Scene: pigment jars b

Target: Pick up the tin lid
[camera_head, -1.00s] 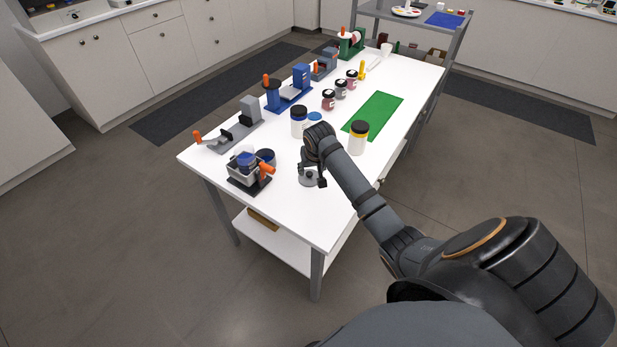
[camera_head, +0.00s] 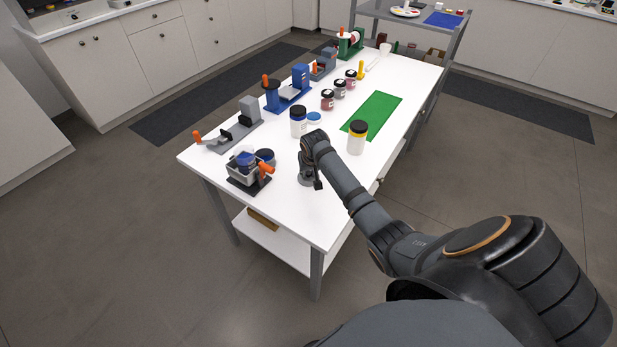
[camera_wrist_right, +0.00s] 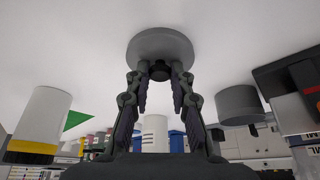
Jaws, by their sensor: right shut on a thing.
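The tin lid is a grey round disc with a small dark knob. In the right wrist view the lid (camera_wrist_right: 160,44) lies just beyond the fingertips, with its knob between them. My right gripper (camera_wrist_right: 160,71) is shut on this knob. In the head view the right gripper (camera_head: 311,173) points down over the near part of the white table, and a bit of the grey lid (camera_head: 303,182) shows beside it. The gripper hides most of the lid there. I cannot tell whether the lid touches the table. My left gripper is in neither current view.
A mill with an orange handle (camera_head: 248,177) stands left of the gripper. The green mat (camera_head: 374,112) is clear. The near table corner is free.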

